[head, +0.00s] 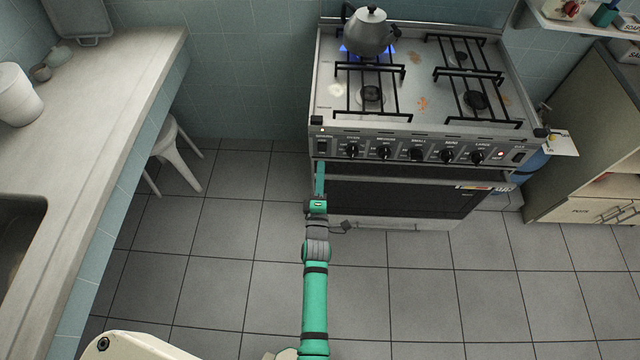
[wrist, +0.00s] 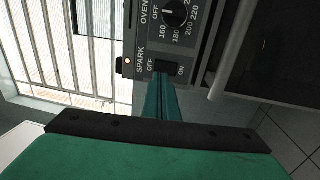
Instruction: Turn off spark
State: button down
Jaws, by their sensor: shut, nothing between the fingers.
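The spark switch (wrist: 168,66) is a dark rocker on the stove's front panel, labelled SPARK with OFF and ON. In the head view the switch (head: 322,147) is at the left end of the panel. My gripper (wrist: 160,82) is shut and empty, its green fingertips at the switch; I cannot tell whether they touch it. In the head view my gripper (head: 320,166) points at the panel from below. The switch's exact tilt is partly hidden by the fingertips.
The stove (head: 420,170) has a row of knobs (head: 384,152) right of the switch and a red light (head: 500,154). A grey kettle (head: 369,35) stands over a blue flame at the back left burner.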

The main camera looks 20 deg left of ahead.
aim_at(322, 145)
jog(key=shift+x, duration=2.65)
jog(key=shift+w+r, duration=0.35)
jog(key=shift+w, duration=0.05)
jog(key=shift+a+r, duration=0.2)
jog(key=shift+r, duration=0.05)
jog(key=shift+s+d, duration=0.1)
jog(key=shift+d, duration=0.15)
jog(key=r+v, duration=0.1)
jog(key=v, duration=1.3)
jog(key=shift+s+r, duration=0.2)
jog(key=shift+r, duration=0.45)
